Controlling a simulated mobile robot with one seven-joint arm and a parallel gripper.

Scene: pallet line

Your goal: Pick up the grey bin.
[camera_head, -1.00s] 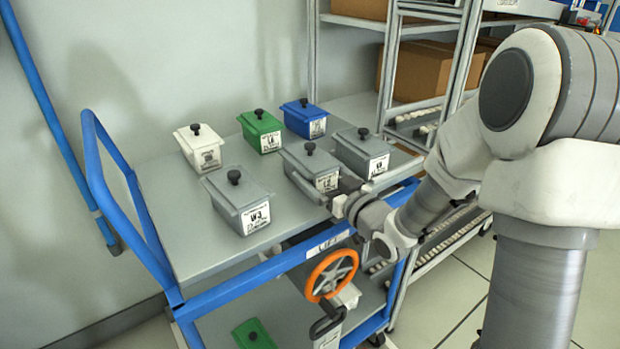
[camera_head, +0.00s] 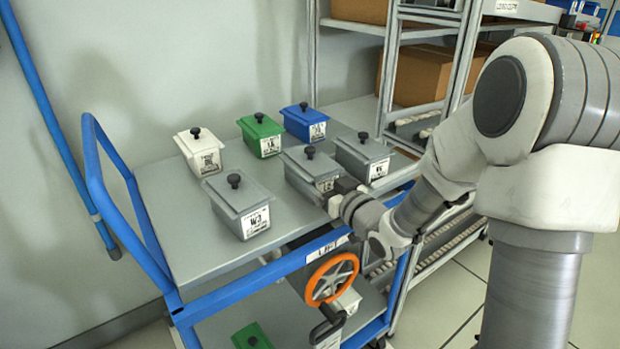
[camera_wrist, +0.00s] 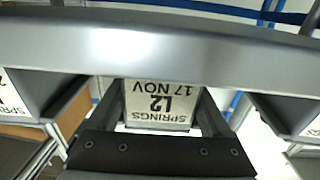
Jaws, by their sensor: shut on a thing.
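Several lidded bins with black knobs stand on the cart's top shelf, and three are grey. My gripper (camera_head: 338,196) is at the label side of the middle grey bin (camera_head: 302,163), shut on it. In the wrist view, my gripper's two dark fingers (camera_wrist: 160,100) flank this bin's white label (camera_wrist: 158,103), which reads L2 SPRINGS 17 NOV upside down. Its grey rim (camera_wrist: 160,45) spans the top of that view. The bin appears upright on the shelf. Another grey bin (camera_head: 225,200) stands to its left and one (camera_head: 360,155) to its right.
White (camera_head: 205,153), green (camera_head: 258,135) and blue (camera_head: 303,122) bins stand in the back row. The blue cart (camera_head: 165,240) has an orange handwheel (camera_head: 332,278) below my wrist. A rack with cardboard boxes (camera_head: 418,75) stands behind right.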

